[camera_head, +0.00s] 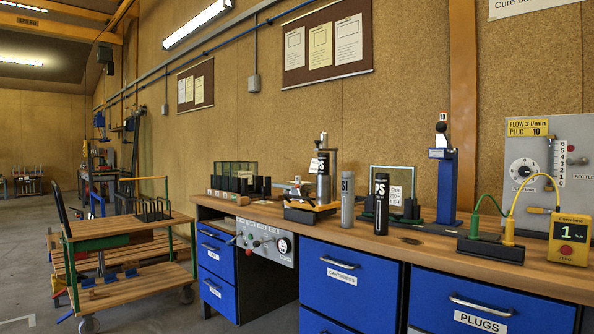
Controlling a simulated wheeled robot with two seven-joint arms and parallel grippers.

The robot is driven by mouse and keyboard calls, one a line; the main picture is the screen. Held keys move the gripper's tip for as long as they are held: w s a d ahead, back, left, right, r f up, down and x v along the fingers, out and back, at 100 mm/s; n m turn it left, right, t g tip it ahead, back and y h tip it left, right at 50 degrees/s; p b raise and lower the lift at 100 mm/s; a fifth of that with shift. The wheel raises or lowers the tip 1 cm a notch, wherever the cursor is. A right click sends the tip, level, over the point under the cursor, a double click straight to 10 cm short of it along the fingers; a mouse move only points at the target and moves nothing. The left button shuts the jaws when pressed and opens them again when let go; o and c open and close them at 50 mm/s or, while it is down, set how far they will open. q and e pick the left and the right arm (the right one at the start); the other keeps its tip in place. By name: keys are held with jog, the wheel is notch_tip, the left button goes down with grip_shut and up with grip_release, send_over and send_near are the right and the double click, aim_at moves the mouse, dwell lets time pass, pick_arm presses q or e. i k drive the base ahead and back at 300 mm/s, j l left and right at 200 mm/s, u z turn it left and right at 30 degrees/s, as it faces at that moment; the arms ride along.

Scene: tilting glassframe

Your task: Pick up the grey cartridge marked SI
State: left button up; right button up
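The grey cartridge marked SI (347,203) stands upright on the wooden workbench (447,254), near the front edge above the drawer labelled for cartridges. A black cartridge marked PS (381,206) stands upright to its right, with a gap between them. Another dark and grey cartridge marked PS (323,181) is upright in a device behind and to the left of the grey one. Neither of my grippers shows in the head view.
A blue column press (446,189) and small framed glass panes stand behind the cartridges. At right are a yellow meter (569,240), cables and a grey flow panel (550,150). A wooden cart (127,228) stands at left. Floor beside the cart is partly clear.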

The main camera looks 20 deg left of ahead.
aim_at(347, 177)
jog(key=i+j+u, duration=0.15)
jog(key=i+j, duration=0.55)
jog(key=j, duration=0.25)
jog(key=i+j+u, duration=0.2)
jog(key=i+j, duration=0.5)
jog(key=j, duration=0.15)
